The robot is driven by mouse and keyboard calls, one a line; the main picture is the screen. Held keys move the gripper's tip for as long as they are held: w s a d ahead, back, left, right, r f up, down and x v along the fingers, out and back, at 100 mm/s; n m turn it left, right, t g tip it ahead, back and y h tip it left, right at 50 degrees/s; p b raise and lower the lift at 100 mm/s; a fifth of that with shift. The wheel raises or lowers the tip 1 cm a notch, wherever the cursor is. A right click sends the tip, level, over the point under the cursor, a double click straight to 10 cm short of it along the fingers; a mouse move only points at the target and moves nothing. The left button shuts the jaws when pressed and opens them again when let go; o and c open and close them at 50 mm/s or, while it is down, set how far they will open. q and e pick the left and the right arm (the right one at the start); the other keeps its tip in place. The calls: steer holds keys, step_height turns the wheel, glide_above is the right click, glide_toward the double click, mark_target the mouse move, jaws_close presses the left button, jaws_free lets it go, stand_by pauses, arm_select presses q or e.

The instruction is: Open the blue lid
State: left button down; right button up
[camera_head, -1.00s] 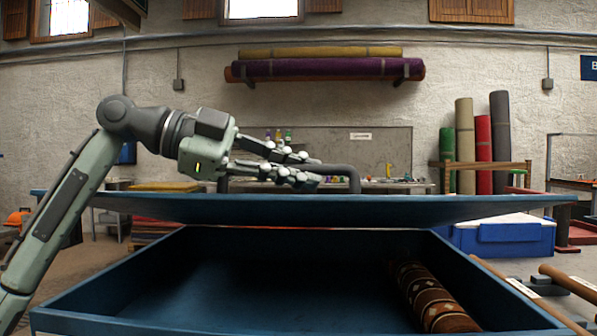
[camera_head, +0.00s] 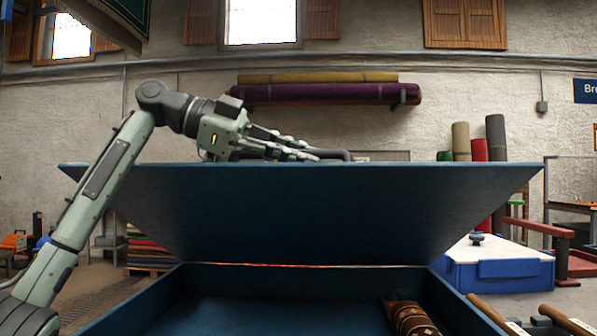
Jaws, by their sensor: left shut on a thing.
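The blue lid (camera_head: 300,215) is tilted up over an open blue box (camera_head: 160,305), with its underside facing me. Its hinge side is at the far rim of the box, where a thin bright gap shows. A dark handle bar (camera_head: 335,154) stands at the lid's raised near edge. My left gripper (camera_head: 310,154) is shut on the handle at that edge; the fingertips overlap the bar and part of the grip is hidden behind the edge. My right gripper is not in view.
A rolled patterned rug (camera_head: 411,318) lies inside the box at right. Wooden-handled tools (camera_head: 497,312) lie at the right rim. A smaller blue chest (camera_head: 500,268) stands behind at right. Rolled rugs (camera_head: 320,92) hang on the back wall, above the lid.

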arm_select(q)
steer(key=shift+w+r+n, duration=0.3)
steer(key=shift+w+r, duration=0.6)
steer(key=shift+r, duration=0.1)
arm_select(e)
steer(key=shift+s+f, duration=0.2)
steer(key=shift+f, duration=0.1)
